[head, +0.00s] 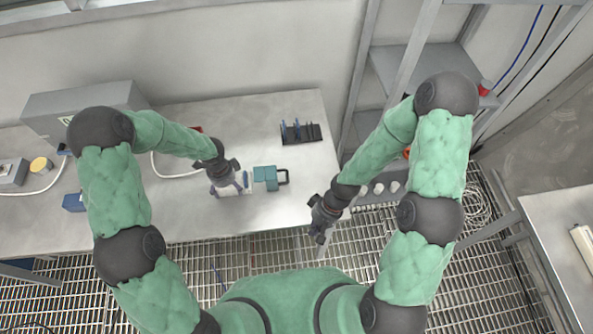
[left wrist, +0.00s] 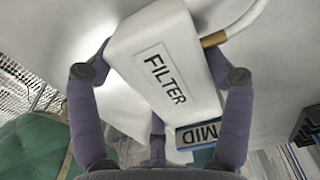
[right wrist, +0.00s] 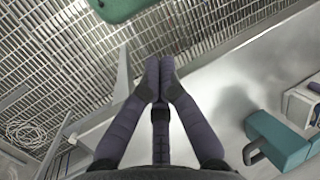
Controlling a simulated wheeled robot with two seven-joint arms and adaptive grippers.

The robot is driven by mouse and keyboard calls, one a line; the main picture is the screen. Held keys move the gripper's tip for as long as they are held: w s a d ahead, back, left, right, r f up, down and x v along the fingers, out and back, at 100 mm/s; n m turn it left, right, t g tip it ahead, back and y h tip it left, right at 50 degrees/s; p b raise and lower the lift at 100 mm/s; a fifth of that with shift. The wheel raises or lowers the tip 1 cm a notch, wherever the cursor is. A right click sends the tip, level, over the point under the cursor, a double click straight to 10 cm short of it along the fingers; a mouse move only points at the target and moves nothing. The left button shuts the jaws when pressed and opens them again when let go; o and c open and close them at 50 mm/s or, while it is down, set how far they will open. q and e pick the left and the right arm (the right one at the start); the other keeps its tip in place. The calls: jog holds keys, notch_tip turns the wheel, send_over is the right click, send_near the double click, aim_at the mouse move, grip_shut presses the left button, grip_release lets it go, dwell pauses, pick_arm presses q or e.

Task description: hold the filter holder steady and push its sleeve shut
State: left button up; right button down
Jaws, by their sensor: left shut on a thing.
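The filter holder is a white block (left wrist: 165,65) marked FILTER, with a brass fitting and white hose at one end. My left gripper (head: 238,187) is shut on it at the bench, with its fingers on both sides in the left wrist view. The teal sleeve (head: 265,178) is at the holder's right end and has a dark loop handle (head: 283,177). The sleeve also shows in the right wrist view (right wrist: 280,138).
A dark rack (head: 302,134) with blue-handled items stands behind the sleeve. A grey box (head: 78,108), a yellow-capped item (head: 40,164) and a blue block (head: 74,202) are at the left. The bench (head: 200,225) is clear in front. A metal shelf frame rises at the right.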

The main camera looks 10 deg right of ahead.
pick_arm(q)
jog(key=shift+s+f, duration=0.1)
jog(key=shift+s, duration=0.1)
pick_arm(e)
jog(key=w+d+r+m, duration=0.1)
jog(key=w+m, duration=0.2)
jog(key=w+d+r+m, duration=0.1)
jog(key=w+m, duration=0.2)
jog(key=w+d+r+m+y, duration=0.1)
jog(key=w+d+m, duration=0.1)
jog(key=w+m, duration=0.1)
jog(key=shift+w+r+m, duration=0.3)
jog(key=shift+w+r, duration=0.1)
jog(key=shift+w, duration=0.2)
jog(key=w+d+r+m+t+y, duration=0.2)
jog(key=w+d+r+m+y, duration=0.1)
jog(key=w+r+m, duration=0.55)
jog(key=shift+m, duration=0.65)
jog(key=x, duration=0.3)
jog(key=w+x, duration=0.1)
jog(key=x, duration=0.3)
jog(key=d+x, duration=0.1)
jog(key=x, duration=0.2)
jog(key=shift+w+a+f, duration=0.25)
jog(key=shift+w+f, duration=0.1)
jog(key=shift+f, duration=0.25)
jog(key=shift+a+f, duration=0.25)
jog(key=shift+a, duration=0.9)
jog(key=shift+a+f, duration=0.15)
jog(key=shift+a, duration=0.6)
